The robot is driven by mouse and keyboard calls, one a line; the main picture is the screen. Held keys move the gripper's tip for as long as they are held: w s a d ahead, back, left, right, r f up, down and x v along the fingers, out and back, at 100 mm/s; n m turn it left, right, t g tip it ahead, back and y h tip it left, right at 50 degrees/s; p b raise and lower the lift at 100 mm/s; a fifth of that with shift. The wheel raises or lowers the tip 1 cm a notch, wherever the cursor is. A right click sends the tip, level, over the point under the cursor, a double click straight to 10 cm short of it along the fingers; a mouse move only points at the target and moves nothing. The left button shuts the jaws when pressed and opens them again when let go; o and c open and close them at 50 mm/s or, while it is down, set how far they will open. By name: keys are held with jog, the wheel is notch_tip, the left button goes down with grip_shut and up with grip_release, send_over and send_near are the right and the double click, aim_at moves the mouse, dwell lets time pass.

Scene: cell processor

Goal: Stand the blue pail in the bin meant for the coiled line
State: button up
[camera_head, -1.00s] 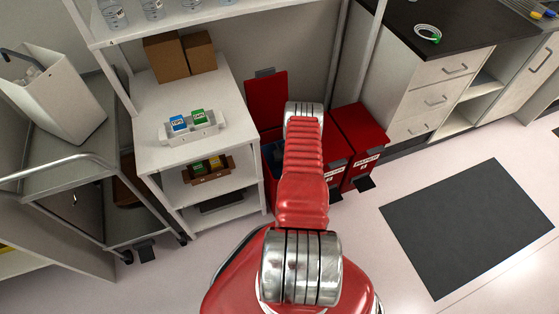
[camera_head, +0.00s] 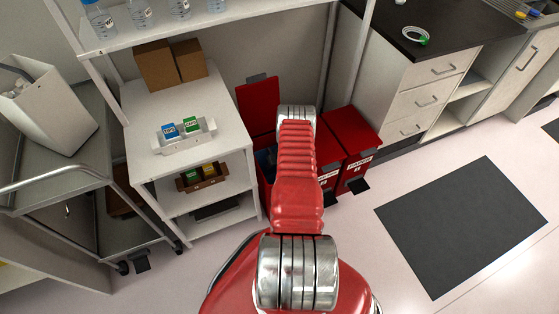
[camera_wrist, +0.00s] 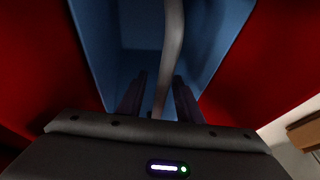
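The blue pail (camera_wrist: 98,45) fills the upper middle of the wrist view, between the red walls (camera_wrist: 35,60) of a bin. Its grey curved handle (camera_wrist: 172,45) runs down between the two dark fingers of my gripper (camera_wrist: 160,88). The fingers stand apart, with gaps beside the handle. In the head view my red arm reaches over the red bin with its lid (camera_head: 258,107) raised, and hides my gripper and most of that bin, including any label. A green and white coil (camera_head: 416,35) lies on the black counter.
Two red bins with shut lids stand right of the open one; the rightmost (camera_head: 353,132) has a white label and pedal. A white shelf unit (camera_head: 140,145) with small boxes stands left, a grey cart (camera_head: 60,135) further left. The floor around the dark mat (camera_head: 460,225) is clear.

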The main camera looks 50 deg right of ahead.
jog(key=v, duration=1.2)
jog(key=shift+s+r, duration=0.15)
jog(key=shift+r, duration=0.2)
dwell(0.6)
